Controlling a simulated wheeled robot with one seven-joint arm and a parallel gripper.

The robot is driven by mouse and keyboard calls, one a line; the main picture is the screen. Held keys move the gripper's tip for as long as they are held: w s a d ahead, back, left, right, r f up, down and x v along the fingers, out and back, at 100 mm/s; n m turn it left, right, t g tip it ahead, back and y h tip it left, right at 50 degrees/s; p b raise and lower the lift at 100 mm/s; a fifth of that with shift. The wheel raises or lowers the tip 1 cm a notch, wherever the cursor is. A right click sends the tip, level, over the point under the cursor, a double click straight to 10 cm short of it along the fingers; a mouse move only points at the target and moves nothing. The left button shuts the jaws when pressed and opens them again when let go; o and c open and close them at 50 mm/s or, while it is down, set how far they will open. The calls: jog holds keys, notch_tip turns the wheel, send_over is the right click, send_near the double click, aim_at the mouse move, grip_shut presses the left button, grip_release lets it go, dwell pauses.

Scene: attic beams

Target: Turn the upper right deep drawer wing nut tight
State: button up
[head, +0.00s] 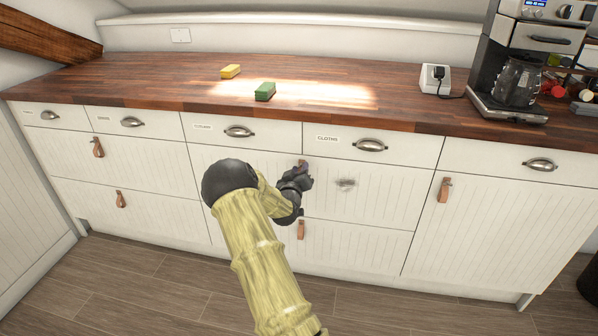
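The upper right deep drawer (385,195) has a white grooved front and sits below the drawer labelled CLOTHS. It looks closed. My gripper (304,176) is at the middle of its upper edge, right at a small brown leather pull (303,163). The black fingers cover most of the pull. Whether the fingers are open, or shut on something, does not show.
The lower deep drawer has a leather pull (301,230). Metal cup handles (370,145) stick out above.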

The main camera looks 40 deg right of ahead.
jog(key=shift+c, duration=1.4)
jog(key=shift+m, duration=0.4)
jog(key=m+b, duration=0.2)
jog(key=m, duration=0.1)
jog(key=shift+f, duration=0.1)
jog(key=shift+m+b, duration=0.65)
jog(key=shift+m, duration=0.55)
jog(key=o, duration=1)
jog(key=shift+a, duration=0.15)
